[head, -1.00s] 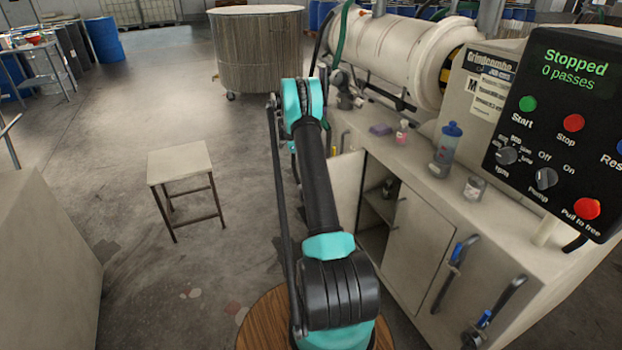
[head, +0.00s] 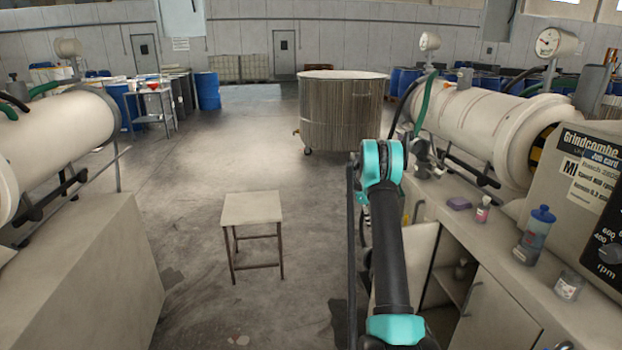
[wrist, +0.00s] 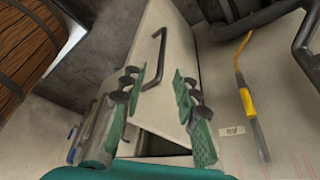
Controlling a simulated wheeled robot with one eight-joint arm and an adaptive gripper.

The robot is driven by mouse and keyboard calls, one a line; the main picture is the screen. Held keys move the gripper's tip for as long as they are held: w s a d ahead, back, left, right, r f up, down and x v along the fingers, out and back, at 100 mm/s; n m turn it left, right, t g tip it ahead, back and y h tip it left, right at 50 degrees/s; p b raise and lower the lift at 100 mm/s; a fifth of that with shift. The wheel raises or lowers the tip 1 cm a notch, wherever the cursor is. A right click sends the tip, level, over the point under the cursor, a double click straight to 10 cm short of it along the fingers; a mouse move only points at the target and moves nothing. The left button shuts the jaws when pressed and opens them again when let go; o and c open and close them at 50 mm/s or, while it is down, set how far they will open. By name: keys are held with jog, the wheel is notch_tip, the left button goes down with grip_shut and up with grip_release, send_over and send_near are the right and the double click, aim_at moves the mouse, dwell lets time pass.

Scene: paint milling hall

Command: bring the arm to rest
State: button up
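My arm (head: 391,250) reaches forward in the head view, its teal joint (head: 382,163) in front of the cabinet under the right-hand mill. My gripper cannot be made out in the head view. In the wrist view my gripper (wrist: 160,90) has its two green-padded fingers spread apart, with nothing between them. Behind the fingers is a pale cabinet door (wrist: 172,60) with a dark bar handle (wrist: 155,62). I cannot tell whether the fingers touch it.
The right-hand counter carries a blue-capped bottle (head: 535,236), a small jar (head: 568,286) and a purple block (head: 459,203). A stool (head: 252,209) and a large tub (head: 341,112) stand on the floor. Another mill (head: 60,140) is on the left.

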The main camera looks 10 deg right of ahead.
jog(key=s+a+r+n+t, duration=0.2)
jog(key=s+a+r+n, duration=0.45)
jog(key=s, duration=0.25)
jog(key=s+a+r+n+t, duration=0.2)
jog(key=s+a+r+n, duration=0.4)
jog(key=s+r+n, duration=0.15)
jog(key=s+a+f+n+t+y, duration=0.1)
jog(key=s+a+n, duration=0.2)
jog(key=s, duration=0.6)
jog(key=s+a+f+n+t+y, duration=0.1)
jog(key=s+a+f+n, duration=0.1)
jog(key=s+n, duration=0.4)
jog(key=s+a+f+n+t, duration=0.1)
jog(key=s+a+n, duration=0.3)
jog(key=s, duration=1)
jog(key=shift+s+a+f+t+y, duration=0.2)
jog(key=shift+a+f+t+y, duration=0.15)
jog(key=shift+a, duration=0.2)
jog(key=shift+d+r, duration=0.1)
